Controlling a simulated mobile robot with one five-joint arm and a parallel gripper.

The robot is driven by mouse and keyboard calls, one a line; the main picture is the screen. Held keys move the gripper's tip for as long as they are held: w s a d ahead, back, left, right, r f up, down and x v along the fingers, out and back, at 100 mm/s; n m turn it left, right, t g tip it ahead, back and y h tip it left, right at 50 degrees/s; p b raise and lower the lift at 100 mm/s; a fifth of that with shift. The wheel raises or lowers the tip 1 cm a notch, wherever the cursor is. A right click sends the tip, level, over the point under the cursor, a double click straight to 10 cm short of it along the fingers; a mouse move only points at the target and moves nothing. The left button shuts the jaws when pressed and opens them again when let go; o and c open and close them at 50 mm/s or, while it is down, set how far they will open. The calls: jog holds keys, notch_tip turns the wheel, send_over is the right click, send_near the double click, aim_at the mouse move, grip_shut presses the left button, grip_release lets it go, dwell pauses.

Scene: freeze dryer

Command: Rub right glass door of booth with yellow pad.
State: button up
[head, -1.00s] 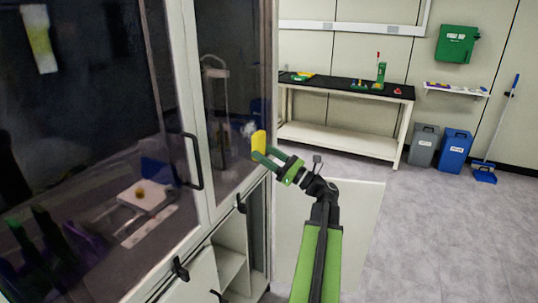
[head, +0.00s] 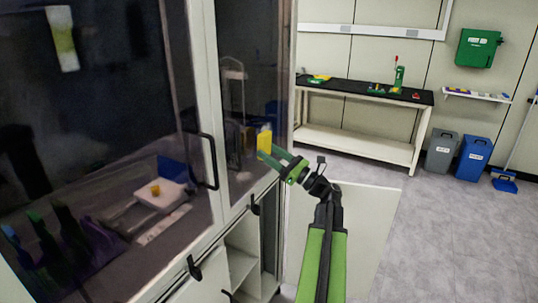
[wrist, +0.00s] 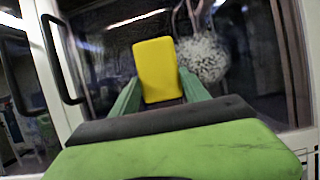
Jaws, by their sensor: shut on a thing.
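My gripper (head: 268,152) is shut on the yellow pad (head: 264,139) and holds it upright at the right glass door (head: 247,40) of the booth. A reflection of the pad shows in the glass just left of it. The pad is at or very near the pane; I cannot tell if it touches. In the wrist view the pad (wrist: 155,68) stands between the green fingers (wrist: 157,88). A white speckled smudge (wrist: 203,58) shows on the glass just right of the pad. In the head view I cannot make out the smudge.
A black door handle (head: 209,162) stands out left of the right door. Small black latches (head: 254,205) and an open cupboard (head: 242,258) are below. A bench (head: 370,92) with a black top is behind, with bins (head: 474,157) to its right.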

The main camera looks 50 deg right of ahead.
jog(key=shift+w+a, duration=0.25)
jog(key=shift+w, duration=0.7)
jog(key=shift+d, duration=0.1)
jog(key=w+d, duration=0.3)
jog(key=d, duration=0.8)
jog(key=shift+d, duration=0.25)
dwell(0.6)
jog(key=shift+a, duration=0.1)
jog(key=shift+s+a, duration=0.5)
jog(key=shift+a, duration=1.45)
jog(key=shift+s+a, duration=0.45)
jog(key=shift+a, duration=1.5)
jog(key=shift+s+a, duration=0.5)
jog(key=shift+a, duration=1.45)
jog(key=shift+r, duration=0.25)
jog(key=shift+w+d, duration=0.2)
jog(key=shift+d, duration=0.85)
jog(key=shift+w+d, duration=0.2)
jog(key=shift+d, duration=0.85)
jog(key=shift+d, duration=0.1)
